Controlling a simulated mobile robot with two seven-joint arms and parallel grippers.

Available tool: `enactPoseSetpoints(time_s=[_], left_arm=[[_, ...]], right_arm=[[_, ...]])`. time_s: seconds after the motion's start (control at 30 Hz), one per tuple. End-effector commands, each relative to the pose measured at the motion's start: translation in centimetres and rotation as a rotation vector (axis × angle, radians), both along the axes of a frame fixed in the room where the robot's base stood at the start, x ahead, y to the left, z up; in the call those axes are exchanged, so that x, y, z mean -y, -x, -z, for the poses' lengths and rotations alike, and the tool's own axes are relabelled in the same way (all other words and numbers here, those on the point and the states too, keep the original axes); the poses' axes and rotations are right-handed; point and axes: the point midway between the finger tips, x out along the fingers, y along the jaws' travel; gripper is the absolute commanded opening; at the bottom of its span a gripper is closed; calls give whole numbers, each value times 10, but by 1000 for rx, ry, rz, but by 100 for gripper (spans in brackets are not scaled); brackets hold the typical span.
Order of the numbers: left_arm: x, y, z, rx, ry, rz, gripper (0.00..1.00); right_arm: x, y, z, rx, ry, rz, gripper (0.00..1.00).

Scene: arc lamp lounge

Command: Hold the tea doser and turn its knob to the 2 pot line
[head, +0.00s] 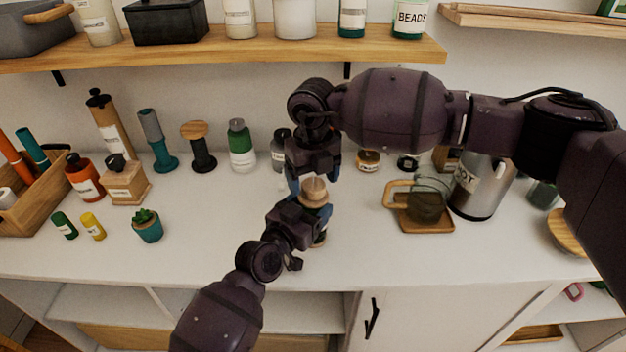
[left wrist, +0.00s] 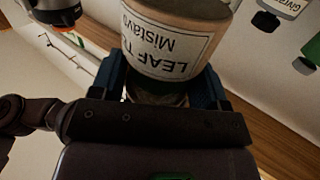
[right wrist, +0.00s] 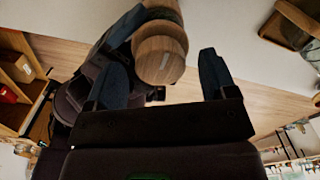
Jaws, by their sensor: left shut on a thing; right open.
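The tea doser (head: 321,238) is upright above or on the white counter, mostly hidden by my arms. Its cream body with a "LEAF T… Mistavo" label (left wrist: 168,48) shows in the left wrist view. My left gripper (left wrist: 165,82) is shut on the doser's body, a blue finger on each side. The round wooden knob (head: 314,189) is on top; in the right wrist view the knob (right wrist: 160,52) bears a short pale mark. My right gripper (right wrist: 168,45) is open with its fingers on either side of the knob, which is closer to the left finger. The pot lines are not readable.
A glass jug (head: 428,200) on a wooden board and a steel pot (head: 482,187) stand to the right. A small plant (head: 147,226) is at left. The front counter is mostly clear.

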Motion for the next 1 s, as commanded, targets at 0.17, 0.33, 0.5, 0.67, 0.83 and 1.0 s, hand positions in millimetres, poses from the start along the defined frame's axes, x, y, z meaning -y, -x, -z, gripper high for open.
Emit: enactPoseSetpoints(time_s=[0.17, 0.33, 0.5, 0.67, 0.83, 1.0], left_arm=[[0, 0, 0, -1, -1, 0, 32], [0, 0, 0, -1, -1, 0, 32], [0, 0, 1, -1, -1, 1, 32], [0, 0, 1, -1, -1, 1, 32], [0, 0, 0, -1, -1, 1, 32], [0, 0, 0, -1, -1, 1, 32]], right_arm=[[0, -1, -31, 4, -1, 0, 78], [0, -1, -64, 4, 0, 0, 78], [0, 0, -92, 3, 0, -1, 78], [0, 0, -106, 1, 0, -1, 78], [0, 0, -112, 0, 1, -1, 78], [0, 0, -112, 0, 1, 0, 78]])
